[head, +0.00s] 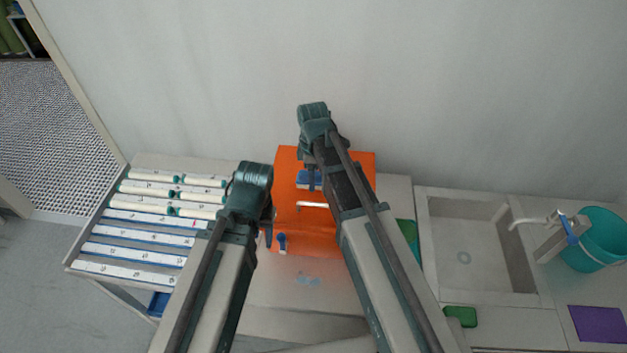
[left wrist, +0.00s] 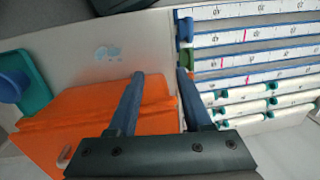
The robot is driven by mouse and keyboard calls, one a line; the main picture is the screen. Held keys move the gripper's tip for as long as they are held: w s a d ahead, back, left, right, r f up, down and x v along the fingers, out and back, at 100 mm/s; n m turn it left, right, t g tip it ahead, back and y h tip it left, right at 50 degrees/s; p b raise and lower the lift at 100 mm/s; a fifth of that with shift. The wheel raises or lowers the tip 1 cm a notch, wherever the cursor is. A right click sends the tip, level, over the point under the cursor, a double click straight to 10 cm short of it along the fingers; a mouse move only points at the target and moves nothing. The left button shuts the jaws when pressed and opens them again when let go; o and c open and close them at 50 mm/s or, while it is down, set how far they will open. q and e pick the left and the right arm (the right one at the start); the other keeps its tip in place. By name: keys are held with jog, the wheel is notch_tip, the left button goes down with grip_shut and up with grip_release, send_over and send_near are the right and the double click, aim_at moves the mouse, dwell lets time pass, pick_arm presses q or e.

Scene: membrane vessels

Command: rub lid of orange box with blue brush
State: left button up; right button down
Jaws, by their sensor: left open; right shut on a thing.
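The orange box (head: 297,239) stands on the counter in the middle of the head view, with a pale handle (head: 313,205) on its lid. It also fills the lower left of the left wrist view (left wrist: 95,105). My right gripper (head: 311,167) is shut on the blue brush (head: 309,179) over the far part of the lid. I cannot tell whether the brush touches the lid. My left gripper (head: 275,240) is open and empty at the box's left edge.
A rack (head: 130,249) with numbered strips and white tubes is left of the box. A green tray (head: 408,237) is on its right, partly behind my right arm. Further right are a sink (head: 465,245), a teal bucket (head: 598,246) and a purple mat (head: 598,323).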

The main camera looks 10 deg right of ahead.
jog(key=shift+w+d, duration=0.2)
jog(key=shift+w, duration=0.4)
jog(key=shift+w+d, duration=0.15)
jog(key=shift+w, duration=0.45)
jog(key=shift+w+d, duration=0.25)
jog(key=shift+w, duration=0.55)
jog(key=shift+w+d, duration=0.25)
jog(key=shift+w, duration=0.55)
jog(key=shift+w+d, duration=0.3)
jog(key=shift+w, duration=0.65)
jog(key=shift+w+d, duration=0.25)
jog(key=shift+w, duration=0.65)
jog(key=shift+a, duration=0.1)
jog(key=shift+a+f, duration=0.1)
jog(key=shift+a, duration=0.65)
